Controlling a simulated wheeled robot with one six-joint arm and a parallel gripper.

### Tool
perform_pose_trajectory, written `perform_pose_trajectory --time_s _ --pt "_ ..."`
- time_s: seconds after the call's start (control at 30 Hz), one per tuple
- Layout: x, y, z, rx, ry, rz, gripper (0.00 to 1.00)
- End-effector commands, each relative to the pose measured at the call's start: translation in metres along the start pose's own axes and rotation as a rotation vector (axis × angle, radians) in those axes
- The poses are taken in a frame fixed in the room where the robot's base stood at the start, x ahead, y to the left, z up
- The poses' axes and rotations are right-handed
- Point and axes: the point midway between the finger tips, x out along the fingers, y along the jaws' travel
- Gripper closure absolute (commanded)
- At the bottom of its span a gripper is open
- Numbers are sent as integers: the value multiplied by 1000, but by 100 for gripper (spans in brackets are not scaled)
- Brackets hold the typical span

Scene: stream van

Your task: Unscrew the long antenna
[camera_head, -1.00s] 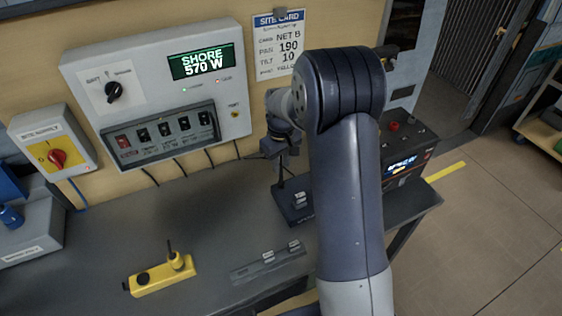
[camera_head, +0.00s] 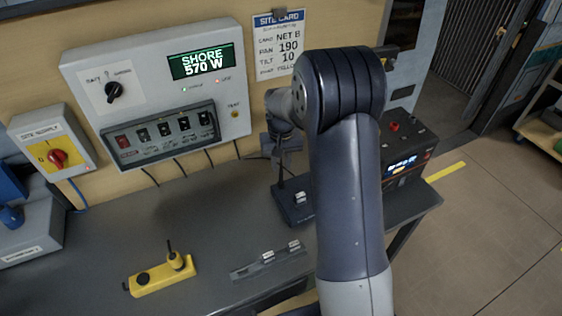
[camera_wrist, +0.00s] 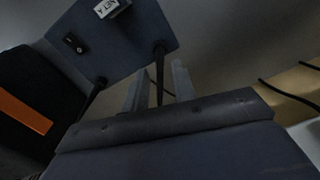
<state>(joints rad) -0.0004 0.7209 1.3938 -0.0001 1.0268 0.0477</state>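A dark blue radio box (camera_head: 293,212) stands on the bench, partly hidden by my arm. A thin dark antenna (camera_head: 281,172) rises from its left side. The wrist view shows the box (camera_wrist: 115,45) with a switch, a pale label and two dark rods on round mounts, the middle antenna (camera_wrist: 160,72) and one at left (camera_wrist: 93,98). My gripper (camera_wrist: 158,82) is open, its two grey fingers apart on either side of the middle antenna in the picture. I cannot tell whether they touch it. In the head view my gripper (camera_head: 284,142) is dark and small above the box.
A yellow holder (camera_head: 150,283) with a short black rod and a grey rack (camera_head: 250,270) with small pale clips lie at the bench front. A power panel (camera_head: 150,80) is on the wall behind. A dark unit (camera_head: 408,150) stands right of my arm.

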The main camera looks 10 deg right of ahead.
Motion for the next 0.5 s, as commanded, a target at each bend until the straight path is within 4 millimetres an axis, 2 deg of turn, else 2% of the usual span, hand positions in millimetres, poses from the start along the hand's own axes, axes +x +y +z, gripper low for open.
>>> perform_pose_trajectory --time_s 0.23,0.5 --pt "0 0 0 24 0 0 74" --pt "0 0 0 281 0 0 74"
